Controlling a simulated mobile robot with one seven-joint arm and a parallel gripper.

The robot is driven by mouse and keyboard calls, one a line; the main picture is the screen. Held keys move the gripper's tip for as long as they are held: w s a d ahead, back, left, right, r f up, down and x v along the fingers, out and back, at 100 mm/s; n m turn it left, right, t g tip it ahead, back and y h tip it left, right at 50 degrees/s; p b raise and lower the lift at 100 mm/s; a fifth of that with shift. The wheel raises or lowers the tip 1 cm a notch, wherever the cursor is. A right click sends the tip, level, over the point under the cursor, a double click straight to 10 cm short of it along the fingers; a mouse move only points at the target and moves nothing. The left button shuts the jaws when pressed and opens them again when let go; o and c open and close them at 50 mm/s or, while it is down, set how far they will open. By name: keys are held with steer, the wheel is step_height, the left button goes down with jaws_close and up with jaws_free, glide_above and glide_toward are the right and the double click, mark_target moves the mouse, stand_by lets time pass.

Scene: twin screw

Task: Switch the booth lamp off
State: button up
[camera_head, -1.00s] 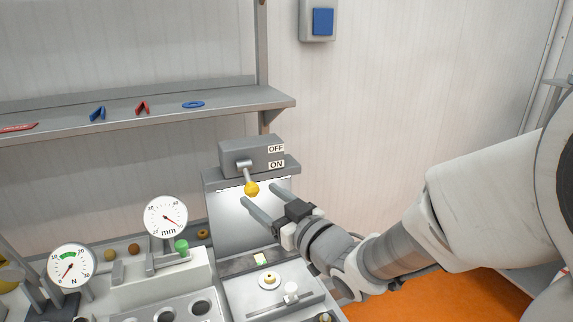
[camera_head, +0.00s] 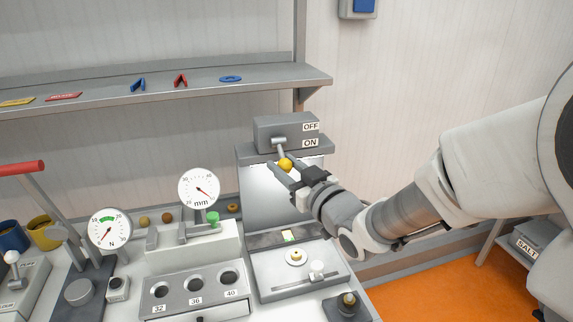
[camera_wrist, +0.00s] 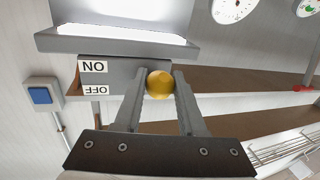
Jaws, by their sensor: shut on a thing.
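The lamp switch is a grey box (camera_head: 268,132) on top of the booth, with an OFF label (camera_head: 311,127) above an ON label (camera_head: 310,143). Its short lever points down, at the ON level, and ends in a yellow ball knob (camera_head: 285,164). The booth's panel (camera_head: 262,188) below is brightly lit. My gripper (camera_head: 286,169) is shut on the knob from the front right. In the wrist view the knob (camera_wrist: 160,85) sits between the two fingers, and the labels appear upside down. The fingers partly hide the knob's sides.
A grey shelf (camera_head: 200,88) with small coloured pieces runs along the wall at the left. Two dial gauges (camera_head: 199,188) and a block with holes (camera_head: 195,290) stand left of the booth. A blue wall button (camera_wrist: 41,96) is beside the switch. Open floor lies at the right.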

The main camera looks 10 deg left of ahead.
jaws_close()
stand_by(0.8)
